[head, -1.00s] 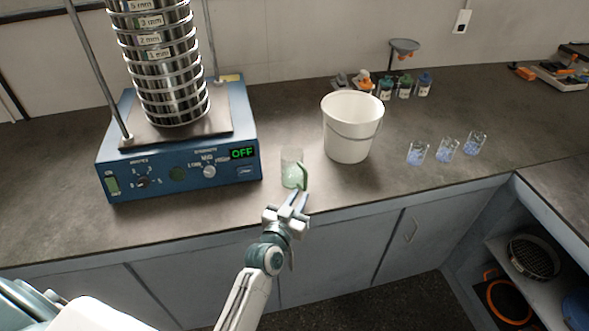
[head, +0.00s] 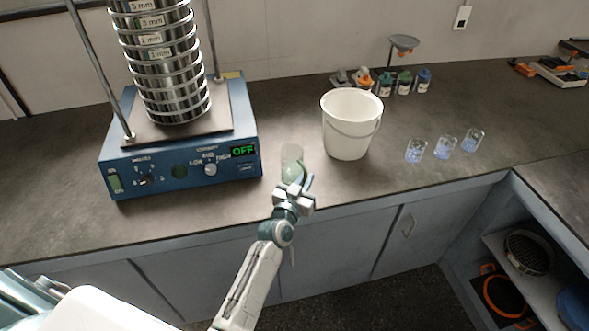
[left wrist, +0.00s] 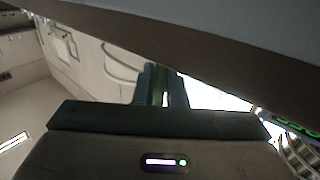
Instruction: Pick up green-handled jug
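The green-handled jug (head: 291,156) stands upright on the counter near its front edge, between the blue shaker and the white bucket. It is clear glass with greenish contents at the bottom. My left gripper (head: 297,183) is at the jug's near right side, over the handle, and hides its lower part. In the left wrist view the green handle (left wrist: 160,84) shows between the two fingers of my left gripper (left wrist: 161,88). The fingers look apart with a narrow gap, so they are around the handle rather than clamped on it. My right gripper is not in view.
The blue sieve shaker (head: 180,165) with its sieve stack (head: 170,70) stands left of the jug. The white bucket (head: 350,125) is close on the right. Small glasses (head: 444,147) with blue contents stand further right. Bottles (head: 403,82) stand behind. The counter's front edge is close.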

